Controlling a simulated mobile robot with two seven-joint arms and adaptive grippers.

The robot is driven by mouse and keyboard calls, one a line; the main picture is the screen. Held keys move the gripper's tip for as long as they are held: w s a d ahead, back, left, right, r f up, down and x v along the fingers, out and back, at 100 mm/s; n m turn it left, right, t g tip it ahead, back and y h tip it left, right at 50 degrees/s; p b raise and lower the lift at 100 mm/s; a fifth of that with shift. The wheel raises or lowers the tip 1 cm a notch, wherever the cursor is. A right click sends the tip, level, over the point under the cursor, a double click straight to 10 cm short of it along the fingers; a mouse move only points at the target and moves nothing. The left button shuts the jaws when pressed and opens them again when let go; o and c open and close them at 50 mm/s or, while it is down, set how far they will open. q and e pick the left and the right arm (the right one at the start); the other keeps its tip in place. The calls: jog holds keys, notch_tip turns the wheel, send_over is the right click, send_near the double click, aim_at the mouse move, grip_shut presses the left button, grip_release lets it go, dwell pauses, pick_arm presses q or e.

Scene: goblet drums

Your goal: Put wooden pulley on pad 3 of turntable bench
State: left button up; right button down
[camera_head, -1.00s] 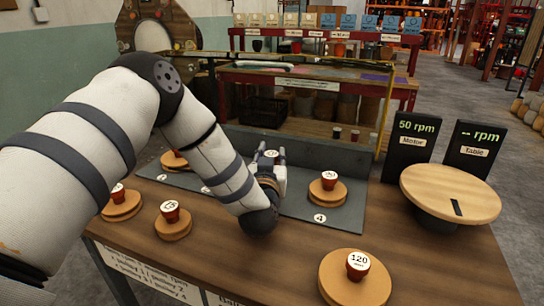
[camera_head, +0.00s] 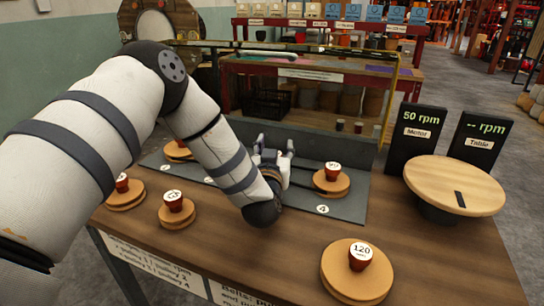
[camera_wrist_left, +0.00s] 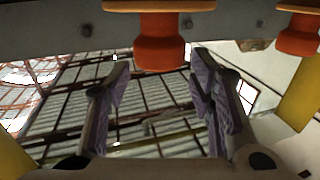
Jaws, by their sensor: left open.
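Several wooden pulleys, round discs with red knobs and white numbered caps, are in the head view. One pulley (camera_head: 331,182) sits on the grey pad strip (camera_head: 347,208) behind the label 4. Another (camera_head: 358,271), marked 120, is at the front of the bench. Two more (camera_head: 177,211) (camera_head: 124,194) are at the left. My left gripper (camera_head: 275,142) is open over the strip, left of the pad 4 pulley. The left wrist view shows its fingers (camera_wrist_left: 160,72) apart, with a red knob under a wooden disc (camera_wrist_left: 159,7) at the top between them. Pad 3 is hidden behind my arm.
The bench's round wooden turntable (camera_head: 455,183) is at the right, before two black rpm displays (camera_head: 415,138). A pulley (camera_head: 178,150) stands at the strip's left end. A red shelf (camera_head: 318,77) is behind.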

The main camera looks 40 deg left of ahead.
pick_arm(q)
jog(key=v, duration=0.6)
jog(key=p+v, duration=0.1)
jog(key=v, duration=0.5)
jog(key=shift+r, duration=0.25)
